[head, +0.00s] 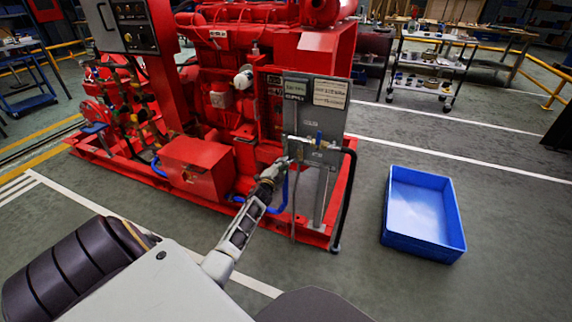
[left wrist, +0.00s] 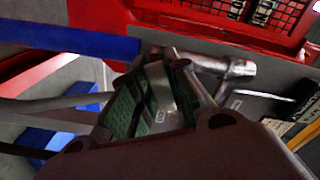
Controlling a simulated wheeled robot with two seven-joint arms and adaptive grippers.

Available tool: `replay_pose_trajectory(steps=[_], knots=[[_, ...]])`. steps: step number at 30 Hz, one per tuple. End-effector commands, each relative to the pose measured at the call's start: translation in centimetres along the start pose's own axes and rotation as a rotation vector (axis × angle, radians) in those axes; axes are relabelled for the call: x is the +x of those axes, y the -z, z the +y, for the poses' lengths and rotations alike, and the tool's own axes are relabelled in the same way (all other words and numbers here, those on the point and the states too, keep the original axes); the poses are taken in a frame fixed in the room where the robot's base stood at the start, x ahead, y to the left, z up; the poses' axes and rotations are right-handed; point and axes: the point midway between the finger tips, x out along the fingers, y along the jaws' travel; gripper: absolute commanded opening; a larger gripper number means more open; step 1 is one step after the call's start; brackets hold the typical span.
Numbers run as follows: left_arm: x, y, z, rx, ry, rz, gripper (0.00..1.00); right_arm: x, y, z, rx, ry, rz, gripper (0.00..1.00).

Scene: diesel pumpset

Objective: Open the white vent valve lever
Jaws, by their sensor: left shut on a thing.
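My left gripper (head: 280,165) reaches up to the lower left edge of the grey valve panel (head: 315,117) on the red pumpset. In the left wrist view its green-padded fingers (left wrist: 152,98) are shut on a pale lever (left wrist: 160,92), which I take to be the white vent valve lever. Beside it is a metal pipe fitting (left wrist: 222,67). In the head view the gripper mostly hides the lever, so its exact angle is unclear. A small blue lever (head: 318,137) shows on the panel, to the right of the gripper. My right gripper is not in view.
The red pumpset (head: 215,90) stands behind the panel, with a red box (head: 198,168) left of my gripper. A black hose (head: 348,195) runs down the panel's right side. A blue bin (head: 424,244) sits on the floor at right. Floor between them is clear.

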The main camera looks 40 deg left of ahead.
Motion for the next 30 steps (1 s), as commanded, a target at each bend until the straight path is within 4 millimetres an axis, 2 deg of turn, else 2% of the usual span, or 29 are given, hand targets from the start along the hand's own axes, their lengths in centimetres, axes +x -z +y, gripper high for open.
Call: replay_pose_trajectory(steps=[10,30], knots=[[0.0,0.2,2.2,-0.332,-0.004,-0.001,0.0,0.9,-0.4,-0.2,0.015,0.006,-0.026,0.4],[0.0,2.6,5.4,-0.938,-0.003,-0.002,0.0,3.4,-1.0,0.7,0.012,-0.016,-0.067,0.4]])
